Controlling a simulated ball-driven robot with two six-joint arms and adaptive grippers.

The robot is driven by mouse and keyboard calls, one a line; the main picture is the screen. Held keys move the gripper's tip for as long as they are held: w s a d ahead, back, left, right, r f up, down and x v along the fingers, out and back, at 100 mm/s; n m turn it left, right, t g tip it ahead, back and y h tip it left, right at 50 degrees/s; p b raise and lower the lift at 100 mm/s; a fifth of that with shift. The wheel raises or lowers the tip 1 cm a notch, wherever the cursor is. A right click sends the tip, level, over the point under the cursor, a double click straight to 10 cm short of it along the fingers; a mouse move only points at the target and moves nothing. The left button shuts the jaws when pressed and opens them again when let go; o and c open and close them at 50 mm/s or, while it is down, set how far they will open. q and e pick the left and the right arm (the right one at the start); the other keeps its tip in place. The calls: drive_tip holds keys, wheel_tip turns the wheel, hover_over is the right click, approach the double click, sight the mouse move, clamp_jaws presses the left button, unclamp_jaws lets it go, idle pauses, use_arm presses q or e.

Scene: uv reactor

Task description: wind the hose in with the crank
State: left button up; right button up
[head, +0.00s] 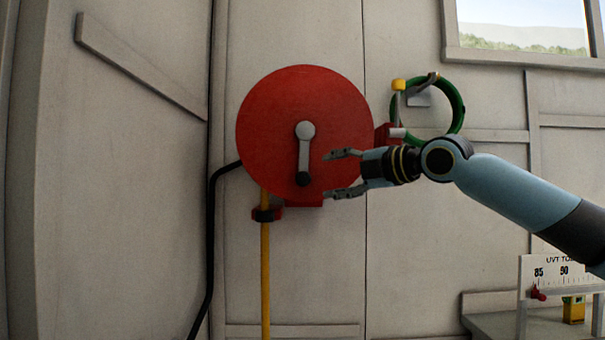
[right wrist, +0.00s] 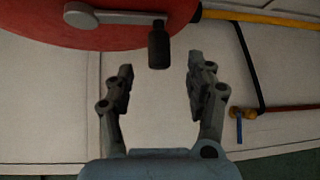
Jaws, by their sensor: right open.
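A large red hose reel (head: 270,120) is fixed to the pale wall panel in the head view. Its grey crank arm (head: 304,150) hangs down from the hub, with a dark knob (head: 303,179) at its lower end. A yellow hose (head: 265,280) runs straight down below the reel through a red and black guide (head: 267,214). My right gripper (head: 343,173) is open and empty, just right of the knob. In the right wrist view the dark handle (right wrist: 158,48) stands beyond and between the open fingertips (right wrist: 160,75), apart from them. My left gripper is not in view.
A green hose coil (head: 458,100) hangs on a wall bracket right of the reel. A black cable (head: 210,240) runs down left of it. A white scale board (head: 548,272) stands at lower right. The right wrist view also shows a small blue and orange tool-like object (right wrist: 240,125).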

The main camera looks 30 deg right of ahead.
sight(306, 177)
drive_tip(key=p+x, duration=0.2)
drive_tip(key=x, duration=0.6)
drive_tip(key=shift+a+r+p, duration=0.15)
drive_tip(key=shift+a+p, duration=0.05)
drive_tip(key=shift+p, duration=0.1)
drive_tip(key=shift+w+a, duration=0.15)
drive_tip(key=shift+w, duration=0.45)
clamp_jaws()
